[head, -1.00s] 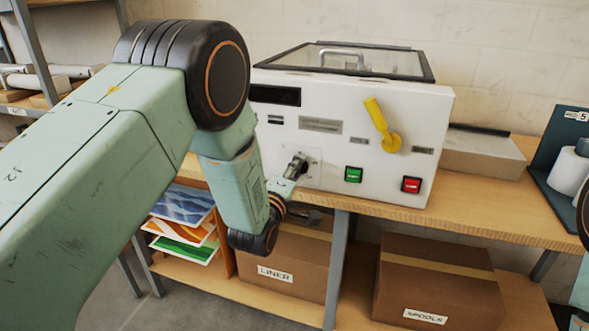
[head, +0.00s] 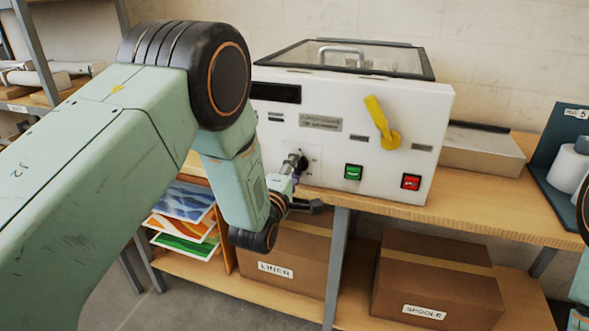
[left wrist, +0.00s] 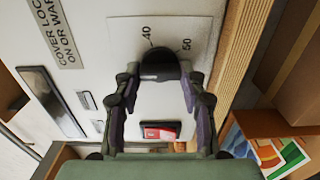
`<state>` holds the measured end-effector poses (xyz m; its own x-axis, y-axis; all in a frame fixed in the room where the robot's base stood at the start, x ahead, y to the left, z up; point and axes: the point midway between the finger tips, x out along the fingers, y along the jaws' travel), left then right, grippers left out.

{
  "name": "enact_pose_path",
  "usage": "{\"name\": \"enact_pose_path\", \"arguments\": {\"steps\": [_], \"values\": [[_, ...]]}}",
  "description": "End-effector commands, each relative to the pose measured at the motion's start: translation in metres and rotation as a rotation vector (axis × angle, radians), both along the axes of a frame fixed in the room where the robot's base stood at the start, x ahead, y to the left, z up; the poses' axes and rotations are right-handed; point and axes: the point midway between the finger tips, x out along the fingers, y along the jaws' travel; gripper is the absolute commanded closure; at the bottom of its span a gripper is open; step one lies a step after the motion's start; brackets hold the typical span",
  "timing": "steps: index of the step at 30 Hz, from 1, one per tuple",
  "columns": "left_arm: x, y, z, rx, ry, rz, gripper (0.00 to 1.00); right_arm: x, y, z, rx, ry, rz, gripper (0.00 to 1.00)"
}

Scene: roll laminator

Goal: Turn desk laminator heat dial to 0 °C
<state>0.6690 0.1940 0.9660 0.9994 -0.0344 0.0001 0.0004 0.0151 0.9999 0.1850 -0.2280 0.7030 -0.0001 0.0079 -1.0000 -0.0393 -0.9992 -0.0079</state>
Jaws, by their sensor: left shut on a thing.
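The desk laminator (head: 340,115) is a white box on the wooden bench. Its heat dial (left wrist: 158,66) is a dark knob on a pale scale plate, with the figures 40 and 50 readable beside it in the left wrist view. My left gripper (left wrist: 160,80) has its fingers on either side of the dial and is shut on it. In the head view the left gripper (head: 296,166) is at the lower left of the laminator's front, largely covering the dial. The dial's pointer and the 0 mark cannot be made out. My right gripper is not in view.
The front also bears a yellow lever (head: 380,122), a green button (head: 353,172) and a red button (head: 411,182). A windowed cover (head: 350,60) is on top. Cardboard boxes (head: 435,275) and colourful sheets (head: 185,222) lie on the shelf below.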

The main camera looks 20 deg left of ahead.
Motion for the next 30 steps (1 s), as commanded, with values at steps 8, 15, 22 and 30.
{"name": "enact_pose_path", "arguments": {"steps": [8,15,22,30], "values": [[0.000,0.001,0.001,-0.001,-0.002,0.003,0.44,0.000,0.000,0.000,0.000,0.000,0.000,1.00],[0.000,0.000,0.000,0.000,0.000,0.001,0.36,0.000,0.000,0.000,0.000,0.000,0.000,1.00],[-0.004,0.000,0.000,0.001,0.001,0.000,0.36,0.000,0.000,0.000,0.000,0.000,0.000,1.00],[-0.043,0.002,-0.001,0.001,0.004,0.001,0.36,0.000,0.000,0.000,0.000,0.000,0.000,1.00]]}}
